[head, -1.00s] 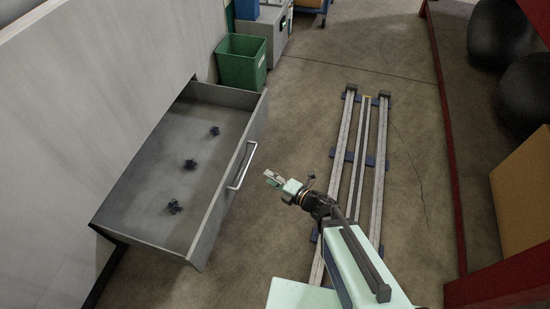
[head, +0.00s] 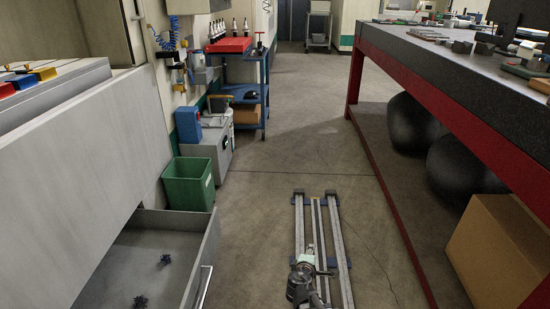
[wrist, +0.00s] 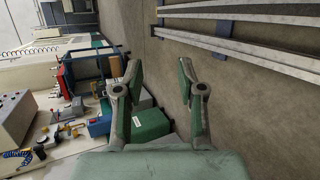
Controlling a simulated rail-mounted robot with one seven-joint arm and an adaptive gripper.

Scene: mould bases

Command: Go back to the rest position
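My gripper (wrist: 160,80) shows in the wrist view with its two green fingers apart and nothing between them. In the head view my gripper (head: 311,250) is small, above the floor rails at the bottom centre. An open grey drawer (head: 208,245) is at the lower left, with its front handle partly cut off by the frame. Two small dark knob-like parts lie in it, one farther back (head: 165,260) and one nearer (head: 140,302). My gripper is to the right of the drawer and apart from it.
Two floor rails (head: 340,250) run along the aisle. A green bin (head: 189,184) stands behind the drawer. A blue trolley (head: 243,95) is farther back. A red-framed workbench (head: 390,75) is on the right, with a cardboard box (head: 505,255) under it. The middle floor is clear.

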